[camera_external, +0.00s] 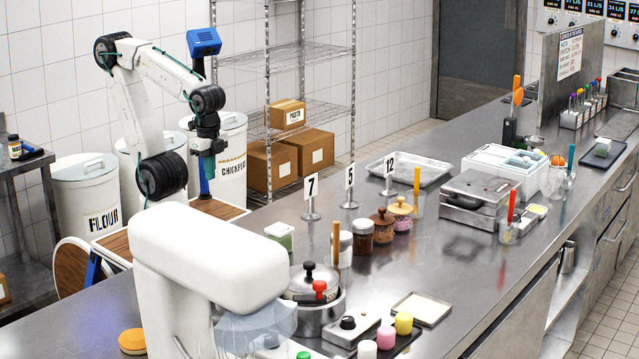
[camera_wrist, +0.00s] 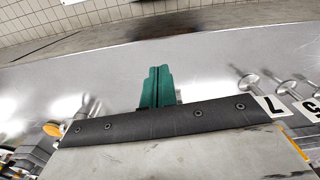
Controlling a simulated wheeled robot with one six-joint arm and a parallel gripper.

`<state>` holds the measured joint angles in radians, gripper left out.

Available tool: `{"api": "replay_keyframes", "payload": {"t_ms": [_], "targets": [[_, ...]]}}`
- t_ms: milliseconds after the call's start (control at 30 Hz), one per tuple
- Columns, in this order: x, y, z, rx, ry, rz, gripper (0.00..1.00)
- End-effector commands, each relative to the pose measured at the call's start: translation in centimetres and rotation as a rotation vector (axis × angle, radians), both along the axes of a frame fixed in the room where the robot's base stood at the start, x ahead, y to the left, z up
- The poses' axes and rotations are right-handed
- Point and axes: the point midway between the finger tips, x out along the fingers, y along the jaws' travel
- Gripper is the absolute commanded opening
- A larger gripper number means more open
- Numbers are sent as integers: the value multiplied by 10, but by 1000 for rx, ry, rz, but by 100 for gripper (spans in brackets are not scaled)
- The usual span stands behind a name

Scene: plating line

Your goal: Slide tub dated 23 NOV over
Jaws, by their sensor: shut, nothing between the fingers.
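No label reading 23 NOV is legible in either view, so I cannot tell which container is the dated tub. A small clear tub with green contents (camera_external: 279,235) stands on the counter left of the jars. A white bin (camera_external: 487,165) farther back holds several small containers, too small to read. My gripper (camera_external: 208,168) points down at the counter's far left edge, well apart from these. Its teal fingers (camera_wrist: 157,84) are together and empty in the wrist view.
Number stands 7 (camera_external: 311,197), 5 (camera_external: 350,186) and 12 (camera_external: 389,174) stand on the steel counter (camera_external: 440,245). Several jars (camera_external: 362,238), a lidded pot (camera_external: 318,312) and a metal tray (camera_external: 408,171) surround them. A white mixer-like machine (camera_external: 205,255) blocks the near left.

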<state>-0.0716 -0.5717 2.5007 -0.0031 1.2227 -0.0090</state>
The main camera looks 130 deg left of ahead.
Motion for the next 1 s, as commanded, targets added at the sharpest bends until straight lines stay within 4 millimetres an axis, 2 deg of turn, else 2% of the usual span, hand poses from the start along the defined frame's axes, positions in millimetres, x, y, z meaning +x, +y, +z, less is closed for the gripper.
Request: {"api": "replay_keyframes", "payload": {"t_ms": [33, 267, 500, 600, 733, 833, 1000], "targets": [[17, 7, -2, -2, 32, 51, 0], [101, 42, -15, 7, 96, 430, 0], [191, 87, -40, 31, 94, 955, 0], [220, 98, -42, 31, 61, 1162, 0], [240, 103, -31, 15, 6, 1352, 0], [242, 103, -30, 10, -4, 1444, 0], [242, 103, -37, 10, -5, 1493, 0]]}}
